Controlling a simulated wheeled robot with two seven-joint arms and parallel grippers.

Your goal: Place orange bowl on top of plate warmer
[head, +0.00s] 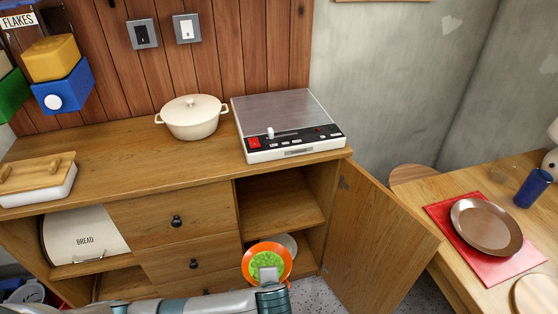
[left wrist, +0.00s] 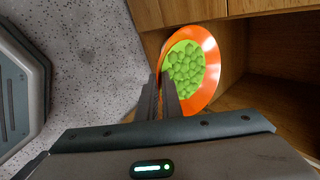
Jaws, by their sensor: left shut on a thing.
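The orange bowl (head: 248,252) holds green round contents and is in front of the open lower cupboard. In the left wrist view the bowl (left wrist: 211,60) has its rim between the fingers. My left gripper (head: 268,274) is shut on the rim; its fingers also show in the left wrist view (left wrist: 160,98). The plate warmer (head: 285,112), a white appliance with a flat grey top and a black control panel, stands on the right end of the cabinet top. Its top is bare. My right gripper is not in view.
A cream lidded pot (head: 193,117) stands just left of the warmer. The open cupboard door (head: 375,240) sticks out to the right of the bowl. A white dish (head: 287,244) sits inside the cupboard. A table (head: 480,185) with a brown plate (head: 486,226) is at the right.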

